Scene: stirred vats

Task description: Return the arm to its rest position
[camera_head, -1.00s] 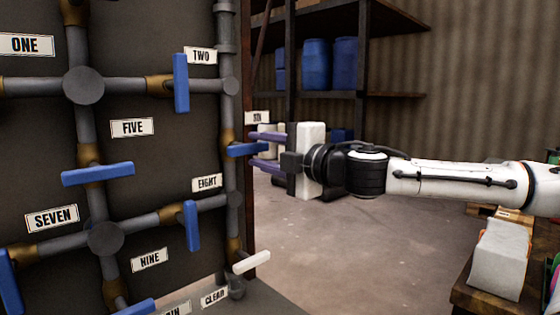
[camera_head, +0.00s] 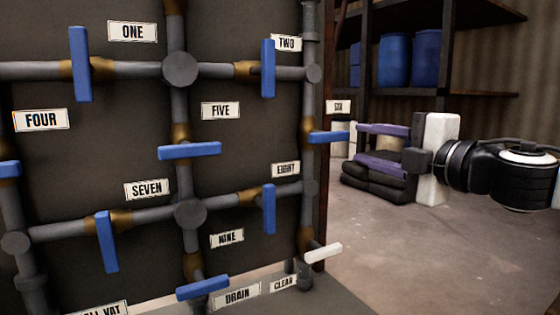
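My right gripper (camera_head: 357,144) reaches in from the right, with its two purple fingers spread apart and nothing between them. Its fingertips point left at the blue handle (camera_head: 328,137) beside the SIX label (camera_head: 339,107). In the picture a small gap shows between the fingertips and that handle. The handle lies about level. My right arm (camera_head: 500,170) runs out of the right edge. My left gripper is not in view.
A dark panel with grey pipes, blue valve handles and labels fills the left. A white handle (camera_head: 323,252) sticks out low, near the CLEAR label (camera_head: 283,283). Black sacks (camera_head: 360,192) lie behind my gripper. A shelf holds blue barrels (camera_head: 394,60). Open floor (camera_head: 430,265) lies right.

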